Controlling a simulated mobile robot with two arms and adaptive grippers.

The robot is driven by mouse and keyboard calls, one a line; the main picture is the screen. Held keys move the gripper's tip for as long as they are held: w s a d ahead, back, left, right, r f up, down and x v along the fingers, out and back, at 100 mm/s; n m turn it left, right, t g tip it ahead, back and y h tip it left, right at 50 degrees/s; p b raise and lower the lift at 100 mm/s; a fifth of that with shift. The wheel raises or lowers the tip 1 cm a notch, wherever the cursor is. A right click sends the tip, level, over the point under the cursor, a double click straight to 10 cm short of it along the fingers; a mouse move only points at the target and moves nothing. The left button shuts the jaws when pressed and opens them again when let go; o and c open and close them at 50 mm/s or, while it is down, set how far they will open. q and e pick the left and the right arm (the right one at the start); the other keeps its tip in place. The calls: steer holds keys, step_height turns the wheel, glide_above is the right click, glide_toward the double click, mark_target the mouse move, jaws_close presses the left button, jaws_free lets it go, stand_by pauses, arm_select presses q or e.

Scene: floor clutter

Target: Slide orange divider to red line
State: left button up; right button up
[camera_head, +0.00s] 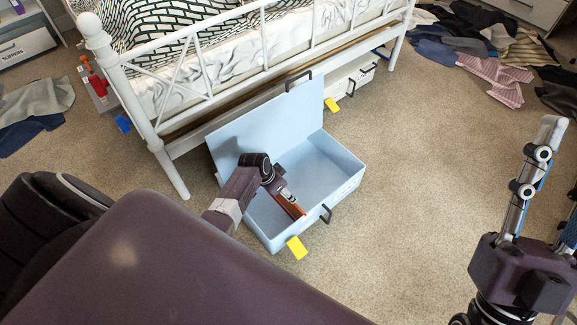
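A light blue box (346,158) stands open on the carpet, its lid tilted up against the bed side. My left gripper (287,199) reaches down into the box. A narrow orange-brown strip, which looks like the orange divider (291,208), lies right at its fingers, inside the box near the front wall. I cannot tell whether the fingers grip it or only touch it. The arm hides part of the box's left side. I cannot make out a red line. My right gripper (561,170) is raised at the right edge, empty, its fingers apart and partly cut off.
A white metal bed frame (185,105) stands just behind the box. A second white box (352,80) is under the bed. Clothes piles (495,65) lie at the back right and left. Carpet right of the box is clear.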

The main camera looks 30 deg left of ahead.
arm_select(q)
steer(key=shift+s+a, duration=0.25)
steer(key=shift+s, duration=0.35)
arm_select(e)
steer(key=w+f, duration=0.1)
steer(key=w+f+g, duration=0.1)
steer(key=w+f+g+h, duration=0.1)
steer(key=shift+w+a+f, duration=0.1)
steer(key=shift+w+a, duration=0.2)
arm_select(q)
steer(key=o, duration=1.7)
steer(key=v, duration=1.2)
